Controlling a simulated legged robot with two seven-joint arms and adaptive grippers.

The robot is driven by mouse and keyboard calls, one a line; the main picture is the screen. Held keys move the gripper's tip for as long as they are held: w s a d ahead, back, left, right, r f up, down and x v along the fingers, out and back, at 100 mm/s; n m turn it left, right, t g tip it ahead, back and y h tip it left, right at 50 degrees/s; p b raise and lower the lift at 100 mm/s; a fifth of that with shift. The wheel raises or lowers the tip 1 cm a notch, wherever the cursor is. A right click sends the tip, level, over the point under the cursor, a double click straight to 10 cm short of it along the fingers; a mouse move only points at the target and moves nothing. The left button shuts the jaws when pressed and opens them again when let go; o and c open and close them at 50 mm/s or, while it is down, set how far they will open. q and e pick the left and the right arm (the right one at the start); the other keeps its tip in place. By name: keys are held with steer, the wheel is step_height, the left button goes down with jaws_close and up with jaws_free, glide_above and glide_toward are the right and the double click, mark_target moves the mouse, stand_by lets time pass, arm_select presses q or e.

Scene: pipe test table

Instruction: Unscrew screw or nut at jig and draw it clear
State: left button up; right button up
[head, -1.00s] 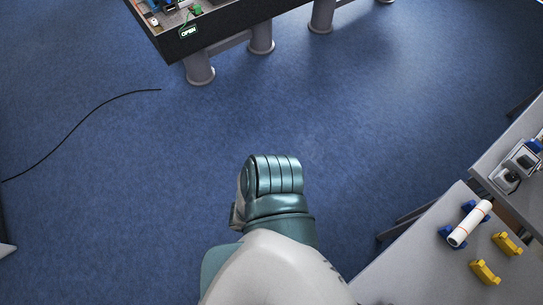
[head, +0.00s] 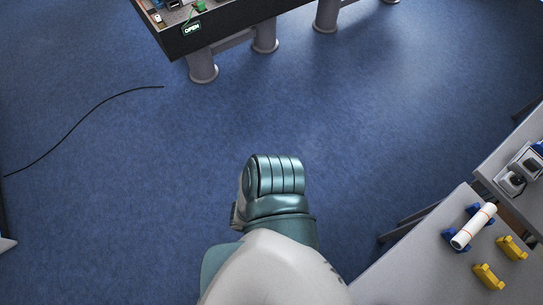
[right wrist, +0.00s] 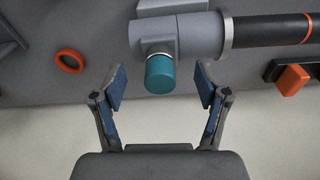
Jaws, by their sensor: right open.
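In the right wrist view my right gripper (right wrist: 160,92) is open and empty. A teal round cap (right wrist: 160,74), perhaps the screw or nut, lies between the blue-padded fingertips and touches neither. The cap sits on the end of a short branch of a grey fitting (right wrist: 185,35). The fitting joins a black pipe (right wrist: 267,29) with an orange ring, running to the right. The head view does not show this fitting or either gripper.
An orange ring (right wrist: 70,61) lies left of the fitting; an orange and black block (right wrist: 291,79) is at right. In the head view a white pipe (head: 473,227) rests on blue holders beside yellow holders (head: 488,276). A dark-edged table (head: 215,30) stands beyond open blue floor (head: 330,120).

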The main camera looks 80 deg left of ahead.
steer(key=shift+m, duration=0.3)
steer(key=m, duration=0.6)
steer(key=shift+g, duration=0.4)
steer(key=m+p, duration=0.1)
steer(key=m, duration=0.1)
steer(key=shift+m, duration=0.3)
steer(key=m, duration=0.3)
steer(key=shift+m+g, duration=0.4)
